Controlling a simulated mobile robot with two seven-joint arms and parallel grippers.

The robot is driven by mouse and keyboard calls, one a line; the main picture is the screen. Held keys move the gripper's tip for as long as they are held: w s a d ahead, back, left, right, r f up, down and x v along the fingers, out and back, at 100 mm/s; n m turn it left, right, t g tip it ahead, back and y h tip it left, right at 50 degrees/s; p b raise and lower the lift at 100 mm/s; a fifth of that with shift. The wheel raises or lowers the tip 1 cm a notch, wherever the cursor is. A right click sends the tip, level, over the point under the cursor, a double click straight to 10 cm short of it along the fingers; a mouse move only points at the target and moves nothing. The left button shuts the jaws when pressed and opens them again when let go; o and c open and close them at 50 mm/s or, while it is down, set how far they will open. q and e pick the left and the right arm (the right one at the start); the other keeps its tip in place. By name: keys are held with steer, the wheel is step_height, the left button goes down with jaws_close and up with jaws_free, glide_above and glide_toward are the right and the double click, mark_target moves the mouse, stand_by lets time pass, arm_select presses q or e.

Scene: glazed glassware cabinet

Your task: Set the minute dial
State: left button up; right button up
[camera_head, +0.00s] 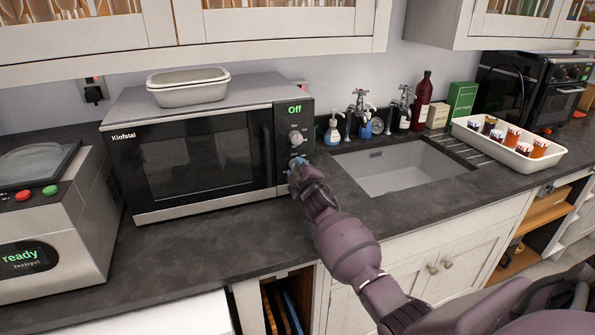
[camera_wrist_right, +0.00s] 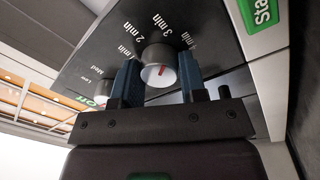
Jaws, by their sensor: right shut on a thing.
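The microwave (camera_head: 195,155) stands on the dark counter, its display reading "Off". My right gripper (camera_head: 294,164) is at the lower part of the microwave's control panel and hides the dial in the head view. In the right wrist view my right gripper (camera_wrist_right: 159,74) has one blue finger on each side of the dial, shut on it. My left gripper is out of view.
Another knob (camera_head: 295,137) sits above on the panel, and a green start button (camera_wrist_right: 262,12) lies beyond the dial. A sink (camera_head: 390,172) is to the right; a "ready" appliance (camera_head: 50,220) stands left.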

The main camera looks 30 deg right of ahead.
steer(key=shift+n, duration=1.2)
steer(key=o, duration=0.9)
steer(key=v, duration=1)
steer(key=shift+s, duration=0.4)
steer(key=shift+f, duration=0.1)
